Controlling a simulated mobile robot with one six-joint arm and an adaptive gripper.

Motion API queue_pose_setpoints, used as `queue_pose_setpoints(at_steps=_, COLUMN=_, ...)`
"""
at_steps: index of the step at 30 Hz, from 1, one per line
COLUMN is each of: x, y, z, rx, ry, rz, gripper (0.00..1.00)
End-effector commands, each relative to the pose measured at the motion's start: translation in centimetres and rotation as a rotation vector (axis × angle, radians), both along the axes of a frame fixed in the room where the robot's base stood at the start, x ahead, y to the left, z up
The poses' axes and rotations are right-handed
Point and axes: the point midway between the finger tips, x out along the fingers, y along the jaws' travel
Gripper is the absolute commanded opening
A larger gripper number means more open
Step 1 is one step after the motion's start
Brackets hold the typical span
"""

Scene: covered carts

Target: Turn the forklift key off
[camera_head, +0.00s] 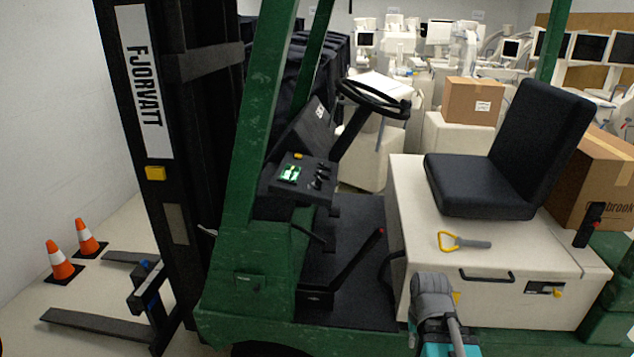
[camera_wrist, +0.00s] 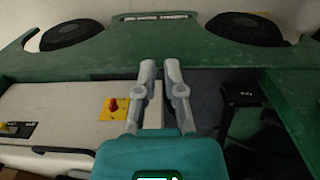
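The forklift is green, with a black steering wheel (camera_head: 373,98) and a dashboard (camera_head: 303,178) that carries a small lit green display and a yellow button. I cannot tell a key on the dashboard at this size. A yellow-handled piece with a grey shaft (camera_head: 463,241) lies on the cream seat box. A red knob on a yellow plate (camera_wrist: 112,105) shows left of my fingers in the wrist view. My gripper (camera_head: 432,281), grey fingers on a teal body, is in front of the seat box. In the wrist view its fingers (camera_wrist: 160,66) are narrowly apart and empty.
The black seat (camera_head: 508,155) is on the cream box (camera_head: 480,270), with a dark handle and a black panel with a yellow knob (camera_head: 545,289) on its side. A lever (camera_head: 357,259) rises from the floor. Cones (camera_head: 60,262) stand by the forks. Cardboard boxes (camera_head: 474,101) are behind.

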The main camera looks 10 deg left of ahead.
Motion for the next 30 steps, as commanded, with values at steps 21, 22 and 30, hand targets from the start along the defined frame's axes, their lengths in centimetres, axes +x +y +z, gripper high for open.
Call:
queue_pose_setpoints(at_steps=21, x=12.7, y=7.9, z=8.5, rx=-0.58, ry=-0.38, rz=0.31, gripper=0.0)
queue_pose_setpoints(at_steps=22, x=13.2, y=8.6, z=9.1, rx=-0.606, ry=-0.404, rz=0.33, gripper=0.0)
queue_pose_setpoints(at_steps=30, x=17.5, y=16.7, z=15.2, rx=-0.825, ry=-0.637, rz=0.518, gripper=0.0)
